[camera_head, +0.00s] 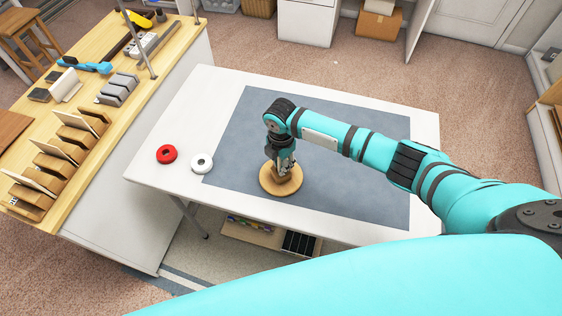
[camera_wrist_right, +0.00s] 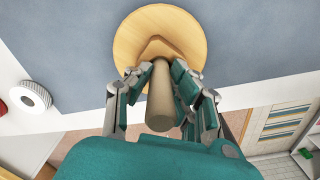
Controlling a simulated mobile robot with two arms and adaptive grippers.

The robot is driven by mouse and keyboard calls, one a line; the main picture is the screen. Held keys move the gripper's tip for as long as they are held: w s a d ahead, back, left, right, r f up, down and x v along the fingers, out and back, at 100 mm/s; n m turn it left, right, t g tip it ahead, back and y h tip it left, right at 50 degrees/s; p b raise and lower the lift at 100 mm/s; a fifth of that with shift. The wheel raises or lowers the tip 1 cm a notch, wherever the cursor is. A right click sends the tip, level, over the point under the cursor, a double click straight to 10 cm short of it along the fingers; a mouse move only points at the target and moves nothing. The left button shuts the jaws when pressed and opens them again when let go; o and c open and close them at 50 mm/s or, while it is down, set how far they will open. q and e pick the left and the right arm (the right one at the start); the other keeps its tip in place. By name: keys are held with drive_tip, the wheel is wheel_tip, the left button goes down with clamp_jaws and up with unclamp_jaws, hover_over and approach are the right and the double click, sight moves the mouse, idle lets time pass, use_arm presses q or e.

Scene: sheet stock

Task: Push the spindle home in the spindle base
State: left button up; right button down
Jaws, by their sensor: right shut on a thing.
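The spindle base is a round, light wooden disc (camera_head: 268,186) on the grey mat, near the front edge of the white table. It also shows in the right wrist view (camera_wrist_right: 138,28). My right gripper (camera_head: 284,173) points down over the disc and is shut on the spindle, a plain wooden rod (camera_wrist_right: 162,105). The rod stands between the fingers over the disc's middle, where a raised wooden part shows. The fingers hide where the rod meets the base, so I cannot tell how deep it sits. My left gripper is not in view.
A red ring roll (camera_head: 167,154) and a white ring roll (camera_head: 202,163) lie on the white table left of the disc. A wooden bench (camera_head: 98,33) with racks and tools stands at the left. The grey mat (camera_head: 330,185) is otherwise clear.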

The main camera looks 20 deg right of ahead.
drive_tip(key=shift+f, duration=0.25)
idle(0.4)
drive_tip(key=shift+s+f, duration=0.15)
idle(0.8)
drive_tip(key=c, duration=0.6)
unclamp_jaws()
drive_tip(key=shift+w, duration=0.2)
drive_tip(key=shift+r+p, duration=2.45)
drive_tip(key=shift+r, duration=1.15)
